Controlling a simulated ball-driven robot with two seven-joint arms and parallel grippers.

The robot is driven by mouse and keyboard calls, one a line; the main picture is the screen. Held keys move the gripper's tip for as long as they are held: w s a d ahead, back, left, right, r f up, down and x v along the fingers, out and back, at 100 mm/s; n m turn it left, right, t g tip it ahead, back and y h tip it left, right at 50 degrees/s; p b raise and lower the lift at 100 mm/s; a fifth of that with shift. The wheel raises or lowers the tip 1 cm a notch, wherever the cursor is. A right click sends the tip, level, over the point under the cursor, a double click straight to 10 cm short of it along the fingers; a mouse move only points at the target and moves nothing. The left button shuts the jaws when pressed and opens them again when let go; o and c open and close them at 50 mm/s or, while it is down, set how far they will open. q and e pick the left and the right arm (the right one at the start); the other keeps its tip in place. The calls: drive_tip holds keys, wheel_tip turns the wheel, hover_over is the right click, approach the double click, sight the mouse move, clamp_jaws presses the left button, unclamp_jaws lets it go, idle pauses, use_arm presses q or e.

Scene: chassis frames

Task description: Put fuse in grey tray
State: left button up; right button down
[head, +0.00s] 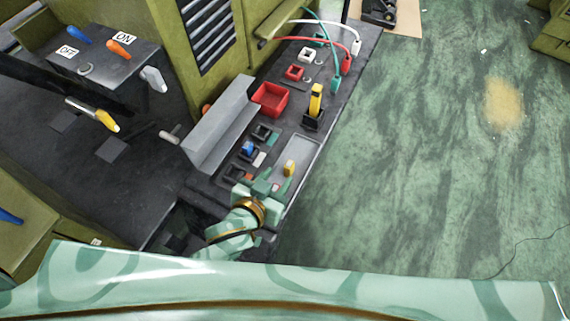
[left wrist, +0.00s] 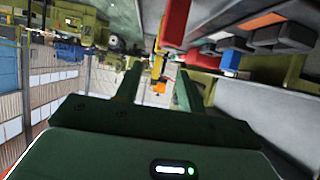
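The grey tray (head: 300,150) is a shallow, light tray along the right edge of the dark bench in the head view. A small yellow block (head: 289,168), perhaps the fuse, shows over or in the tray; whether it rests there I cannot tell. My left gripper (head: 275,184) is low beside the tray's near left side, just short of the block. In the left wrist view its two green fingers (left wrist: 158,92) stand apart. A small orange-yellow piece (left wrist: 159,88) shows between them, with gaps on both sides. My right gripper is not in view.
A red bin (head: 271,99), a yellow device in a black stand (head: 315,100) and a long grey angled channel (head: 218,128) stand near the tray. Small coloured blocks (head: 249,148) sit left of it. Open green floor (head: 430,170) lies to the right.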

use_arm(q)
drive_tip(key=shift+v, duration=1.95)
